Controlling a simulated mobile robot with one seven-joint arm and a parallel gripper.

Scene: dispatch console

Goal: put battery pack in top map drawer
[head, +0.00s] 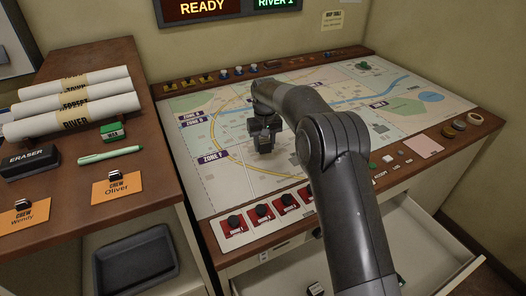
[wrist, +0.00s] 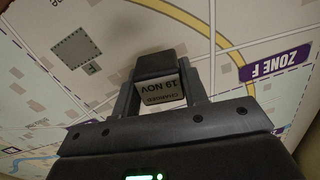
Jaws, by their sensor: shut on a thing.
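My gripper (head: 262,128) is over the map table (head: 222,182) and shut on the battery pack (head: 265,147). In the wrist view the battery pack (wrist: 158,86) is a dark block with a white label reading "CHARGED 19 NOV", between the two fingers of my gripper (wrist: 160,88). The pack appears to be above the map surface; the exact gap is unclear. A pale drawer (head: 432,244) below the table's front edge is pulled open at the lower right. My arm hides part of it, and I cannot tell whether it is the top one.
Red cards with black knobs (head: 264,212) line the table's front edge. Small items and a pink note (head: 423,146) lie on the right rim. The left desk holds rolled maps (head: 75,118), an eraser (head: 30,162), a green marker (head: 110,155) and name cards (head: 118,188). A black tray (head: 135,265) stands below.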

